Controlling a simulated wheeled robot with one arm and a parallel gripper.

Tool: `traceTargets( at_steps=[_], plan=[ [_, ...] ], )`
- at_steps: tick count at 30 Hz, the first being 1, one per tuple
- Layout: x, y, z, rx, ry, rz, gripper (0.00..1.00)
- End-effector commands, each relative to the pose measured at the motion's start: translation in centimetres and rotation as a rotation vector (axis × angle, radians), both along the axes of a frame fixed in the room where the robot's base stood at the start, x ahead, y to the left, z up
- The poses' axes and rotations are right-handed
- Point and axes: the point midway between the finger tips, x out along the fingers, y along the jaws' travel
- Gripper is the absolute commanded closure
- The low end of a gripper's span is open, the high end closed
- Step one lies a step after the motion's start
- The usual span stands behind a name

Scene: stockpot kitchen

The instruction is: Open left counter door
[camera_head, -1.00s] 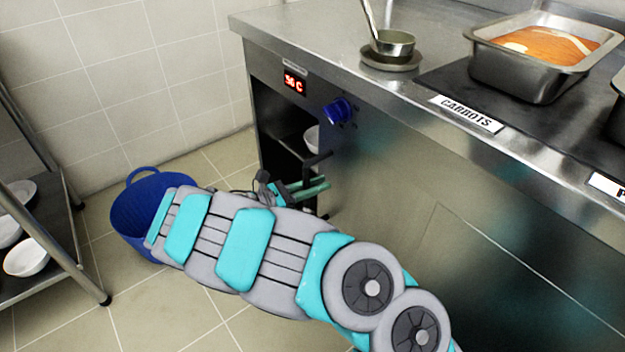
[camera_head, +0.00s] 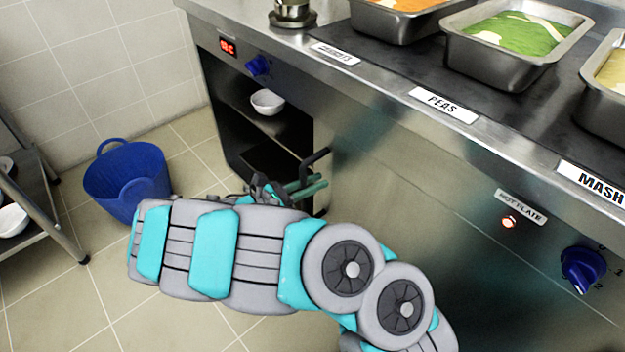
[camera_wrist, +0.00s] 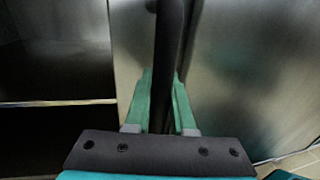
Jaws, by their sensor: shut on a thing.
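The left counter door (camera_head: 350,185) is a steel panel under the counter. Its left edge stands to the right of a dark opening into the cupboard, so it is at least partly open. The black bar handle (camera_head: 316,157) stands out near that edge. My gripper (camera_head: 308,187) is shut on the handle. In the wrist view, the green fingers of my gripper (camera_wrist: 162,78) lie on either side of the dark handle (camera_wrist: 170,35). The dark cupboard inside shows at the left there. My arm hides the lower part of the door in the head view.
A white bowl (camera_head: 267,103) sits on a shelf inside the cupboard. A blue bucket (camera_head: 128,182) stands on the floor at left, near a metal rack (camera_head: 42,205). Food trays (camera_head: 515,62) and a blue knob (camera_head: 584,270) are on the counter and its front.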

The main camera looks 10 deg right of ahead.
Motion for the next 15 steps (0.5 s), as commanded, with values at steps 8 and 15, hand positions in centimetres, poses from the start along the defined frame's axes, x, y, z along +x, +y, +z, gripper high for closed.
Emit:
traceTargets(
  at_steps=[8,15],
  plan=[
    [-0.04,-0.05,0.02,-0.001,0.0,0.0,1.0],
    [-0.02,-0.03,0.03,0.0,0.0,0.0,0.7]
  ],
)
